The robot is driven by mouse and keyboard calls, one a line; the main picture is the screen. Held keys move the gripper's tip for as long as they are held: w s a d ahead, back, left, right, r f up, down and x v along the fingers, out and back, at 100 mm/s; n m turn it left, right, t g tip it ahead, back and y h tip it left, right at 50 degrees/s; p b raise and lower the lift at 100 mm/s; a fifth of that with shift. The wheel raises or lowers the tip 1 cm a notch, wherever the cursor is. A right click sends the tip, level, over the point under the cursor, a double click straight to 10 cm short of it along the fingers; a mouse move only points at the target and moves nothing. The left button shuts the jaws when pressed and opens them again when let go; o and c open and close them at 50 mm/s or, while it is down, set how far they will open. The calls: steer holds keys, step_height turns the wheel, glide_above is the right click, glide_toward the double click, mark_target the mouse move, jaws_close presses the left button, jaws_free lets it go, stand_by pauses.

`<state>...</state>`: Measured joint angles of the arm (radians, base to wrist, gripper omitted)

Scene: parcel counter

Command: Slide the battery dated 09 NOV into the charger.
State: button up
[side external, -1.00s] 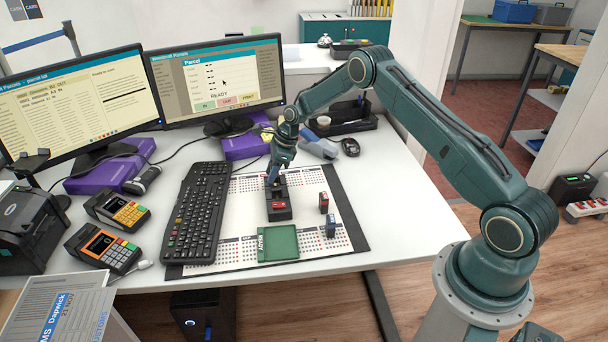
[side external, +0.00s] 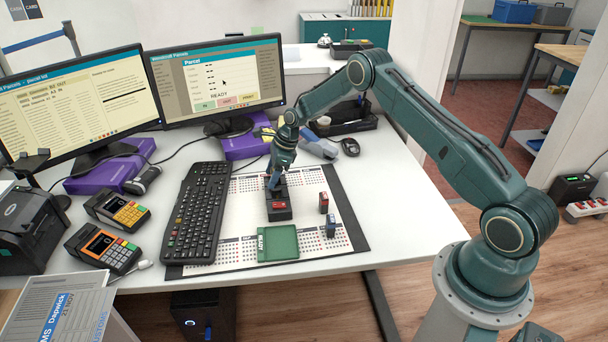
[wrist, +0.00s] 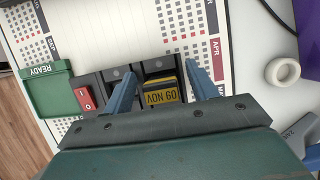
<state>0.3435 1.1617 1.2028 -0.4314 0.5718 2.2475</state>
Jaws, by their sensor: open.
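The charger (side external: 279,213) is a dark block with a red switch (wrist: 84,98) at its near end; it sits on the desk mat. The battery dated 09 NOV (wrist: 162,95) has a yellow label that reads upside down in the wrist view. It stands at the charger's bay farthest from the switch; how deep it sits cannot be told. My gripper (wrist: 160,70) is open, with one blue finger on each side of this battery and gaps showing. In the side view my gripper (side external: 274,184) is low over the charger's far end and hides the battery.
A red battery (side external: 323,202) and a blue-grey battery (side external: 331,226) stand on the mat to the right. A green READY tray (side external: 278,243) lies in front of the charger. A keyboard (side external: 196,212) is close on the left. The mat between charger and loose batteries is clear.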

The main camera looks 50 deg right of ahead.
steer(key=v, duration=1.3)
steer(key=shift+r, duration=0.45)
steer(key=s+a+r+n+h, duration=0.1)
steer(key=s+a+r+n, duration=0.6)
steer(key=r, duration=0.4)
steer(key=s+a+r+n+h, duration=0.1)
steer(key=s+a+r+n, duration=0.4)
steer(key=s+r, duration=0.45)
steer(key=s+a+n+t, duration=0.1)
steer(key=s+n, duration=0.6)
steer(key=s, duration=0.4)
steer(key=s+a+r+n+t+h, duration=0.1)
steer(key=s+a+n, duration=0.1)
steer(key=s+n, duration=0.5)
steer(key=s, duration=0.5)
steer(key=shift+a+r+n, duration=0.25)
steer(key=shift+r+n, duration=0.05)
steer(key=shift+s, duration=0.1)
